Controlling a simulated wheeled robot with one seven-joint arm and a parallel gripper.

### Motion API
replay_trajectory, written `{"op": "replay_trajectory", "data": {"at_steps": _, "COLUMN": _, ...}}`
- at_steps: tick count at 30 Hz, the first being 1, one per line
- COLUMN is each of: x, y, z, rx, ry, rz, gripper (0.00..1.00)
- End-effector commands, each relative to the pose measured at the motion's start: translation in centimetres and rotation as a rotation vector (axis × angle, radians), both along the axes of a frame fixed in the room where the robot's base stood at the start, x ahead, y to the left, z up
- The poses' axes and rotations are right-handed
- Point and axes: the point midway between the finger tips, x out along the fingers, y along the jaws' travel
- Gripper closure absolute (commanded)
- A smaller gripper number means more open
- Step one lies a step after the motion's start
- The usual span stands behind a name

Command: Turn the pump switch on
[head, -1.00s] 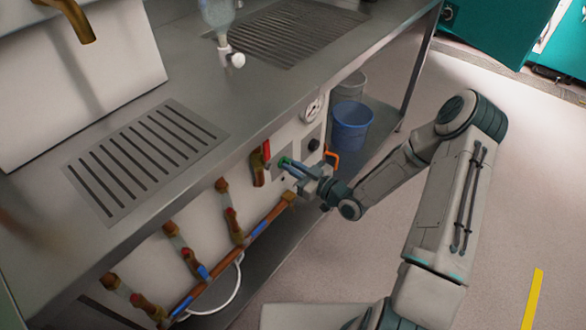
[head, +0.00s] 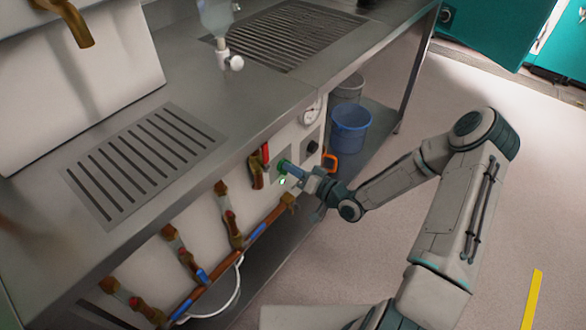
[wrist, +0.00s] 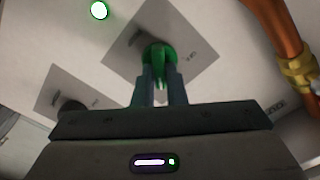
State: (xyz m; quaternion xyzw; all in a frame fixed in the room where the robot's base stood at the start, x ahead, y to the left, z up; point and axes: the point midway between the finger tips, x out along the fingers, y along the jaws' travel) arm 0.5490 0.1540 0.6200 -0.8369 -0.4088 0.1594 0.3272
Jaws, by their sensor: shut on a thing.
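The pump switch is a green rotary knob on a square grey plate on the white panel under the bench. In the wrist view the knob (wrist: 158,52) sits between my fingertips, its grip ridge lying along the fingers. My gripper (wrist: 160,82) is shut on it. In the head view my gripper (head: 290,169) reaches the panel from the right, and a little of the green knob (head: 281,164) shows. A round lamp glows green beside the plate in the wrist view (wrist: 99,10), and a green glow (head: 282,181) shows below the knob in the head view.
A black knob (head: 312,147) and a gauge (head: 311,111) are to the right of the switch. A red-handled valve (head: 265,153) is close on its left, and copper pipes (head: 258,233) run below. A blue bucket (head: 350,132) stands under the bench.

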Motion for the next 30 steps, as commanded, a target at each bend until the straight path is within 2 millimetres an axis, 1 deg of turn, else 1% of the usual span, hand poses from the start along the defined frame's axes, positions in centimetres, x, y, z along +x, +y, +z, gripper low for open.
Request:
{"op": "replay_trajectory", "data": {"at_steps": 6, "x": -0.17, "y": -0.05, "z": -0.27, "rx": 0.026, "ry": 0.043, "rz": 0.002, "gripper": 1.00}}
{"op": "replay_trajectory", "data": {"at_steps": 20, "x": -0.19, "y": -0.04, "z": -0.31, "rx": 0.031, "ry": 0.053, "rz": 0.002, "gripper": 1.00}}
{"op": "replay_trajectory", "data": {"at_steps": 21, "x": -0.19, "y": -0.04, "z": -0.32, "rx": 0.031, "ry": 0.053, "rz": 0.002, "gripper": 0.78}}
{"op": "replay_trajectory", "data": {"at_steps": 22, "x": -0.19, "y": -0.04, "z": -0.31, "rx": 0.031, "ry": 0.052, "rz": 0.002, "gripper": 0.69}}
{"op": "replay_trajectory", "data": {"at_steps": 23, "x": -0.17, "y": -0.04, "z": -0.29, "rx": 0.032, "ry": 0.051, "rz": 0.002, "gripper": 0.67}}
{"op": "replay_trajectory", "data": {"at_steps": 30, "x": -0.07, "y": -0.04, "z": -0.15, "rx": 0.032, "ry": 0.047, "rz": 0.001, "gripper": 0.67}}
